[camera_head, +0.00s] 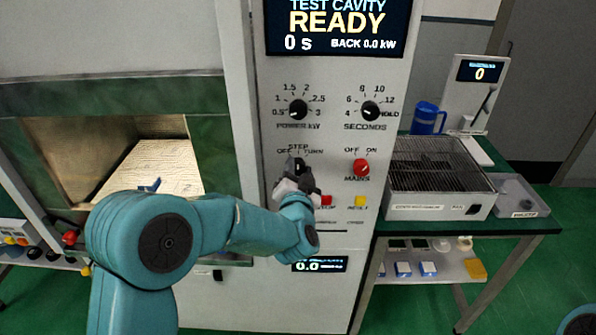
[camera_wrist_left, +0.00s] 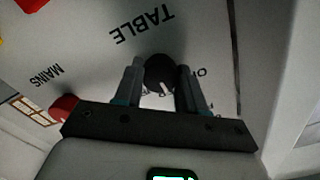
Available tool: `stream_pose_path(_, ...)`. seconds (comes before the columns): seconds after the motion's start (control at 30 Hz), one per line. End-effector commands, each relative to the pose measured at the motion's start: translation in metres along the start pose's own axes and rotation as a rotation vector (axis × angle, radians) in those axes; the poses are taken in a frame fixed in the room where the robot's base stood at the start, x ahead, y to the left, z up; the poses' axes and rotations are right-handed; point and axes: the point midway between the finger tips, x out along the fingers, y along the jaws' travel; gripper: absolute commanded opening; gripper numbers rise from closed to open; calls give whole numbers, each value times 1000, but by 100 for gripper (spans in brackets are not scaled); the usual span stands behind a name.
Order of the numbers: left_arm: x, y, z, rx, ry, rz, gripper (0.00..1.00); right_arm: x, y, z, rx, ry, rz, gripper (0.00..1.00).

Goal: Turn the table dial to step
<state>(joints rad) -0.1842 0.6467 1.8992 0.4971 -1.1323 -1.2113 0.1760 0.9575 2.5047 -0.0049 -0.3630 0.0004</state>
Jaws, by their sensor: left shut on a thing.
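The table dial (camera_head: 297,163) is a dark knob on the white control panel, under the labels OFF, STEP and TURN. In the left wrist view the black dial (camera_wrist_left: 159,69) sits between my two fingertips, with the word TABLE printed beside it. My left gripper (camera_head: 296,182) is at the dial and shut on it, one finger on each side. A pale mark shows at the dial's edge in the wrist view, but the fingers and gripper body hide most labels, so I cannot tell surely which position it points to. My right gripper is not in view.
The red MAINS knob (camera_head: 361,167) is just right of the dial. A red button (camera_head: 327,201) and a yellow button (camera_head: 360,201) are below. The POWER (camera_head: 297,109) and SECONDS (camera_head: 370,110) knobs are above. The open cavity (camera_head: 120,160) is left; a bench (camera_head: 520,222) stands right.

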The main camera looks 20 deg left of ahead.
Motion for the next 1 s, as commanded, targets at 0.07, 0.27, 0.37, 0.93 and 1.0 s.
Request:
stream_pose_path(0.07, 0, 0, -1, 14, 2, 0, 10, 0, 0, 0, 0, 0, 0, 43)
stream_pose_path(0.27, 0, 0, -1, 28, 2, 0, 10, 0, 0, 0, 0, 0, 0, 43)
stream_pose_path(0.37, 0, 0, -1, 28, 2, 1, 10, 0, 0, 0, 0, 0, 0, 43)
stream_pose_path(0.93, -1, 0, 0, 27, 1, 1, 66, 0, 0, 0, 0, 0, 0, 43)
stream_pose_path(1.0, -6, 1, 0, 27, 2, 3, 66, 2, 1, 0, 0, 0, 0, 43)
